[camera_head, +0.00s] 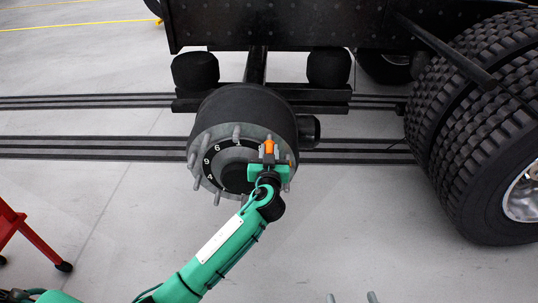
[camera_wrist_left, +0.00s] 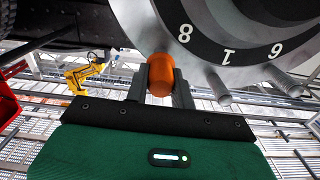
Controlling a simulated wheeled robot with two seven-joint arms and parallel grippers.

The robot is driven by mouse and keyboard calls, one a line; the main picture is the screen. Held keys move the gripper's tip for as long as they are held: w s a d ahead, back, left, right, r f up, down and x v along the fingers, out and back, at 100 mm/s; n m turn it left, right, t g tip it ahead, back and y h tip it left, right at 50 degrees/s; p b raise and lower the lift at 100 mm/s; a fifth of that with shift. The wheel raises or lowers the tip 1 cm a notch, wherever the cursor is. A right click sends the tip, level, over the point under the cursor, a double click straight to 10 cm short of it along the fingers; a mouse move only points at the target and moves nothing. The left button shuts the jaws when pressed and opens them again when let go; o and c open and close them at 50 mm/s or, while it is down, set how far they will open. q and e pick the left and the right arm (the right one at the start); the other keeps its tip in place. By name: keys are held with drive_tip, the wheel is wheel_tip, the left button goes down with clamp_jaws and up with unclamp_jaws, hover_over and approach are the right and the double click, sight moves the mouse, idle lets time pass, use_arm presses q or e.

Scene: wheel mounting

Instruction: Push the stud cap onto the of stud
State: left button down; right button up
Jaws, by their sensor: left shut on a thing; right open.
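The wheel hub (camera_head: 232,150) is a dark drum with a grey flange, a numbered ring and several studs (camera_head: 198,183) around its rim. My left gripper (camera_head: 269,152) is at the hub's right side, shut on the orange stud cap (camera_head: 269,146). My right gripper (camera_head: 352,298) shows only two grey fingertips, apart, at the bottom edge.
A large double tyre (camera_head: 470,130) stands at the right. The truck frame (camera_head: 290,25) spans the top. A red stand (camera_head: 30,240) is at the lower left. Dark rails (camera_head: 90,148) cross the floor. The floor left of the hub is clear.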

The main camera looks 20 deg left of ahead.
use_arm(q)
drive_tip(key=shift+b+x, duration=0.35)
drive_tip(key=shift+x, duration=0.7)
drive_tip(key=c, duration=1.1)
unclamp_jaws()
drive_tip(key=v, duration=1.4)
drive_tip(key=shift+p, duration=0.45)
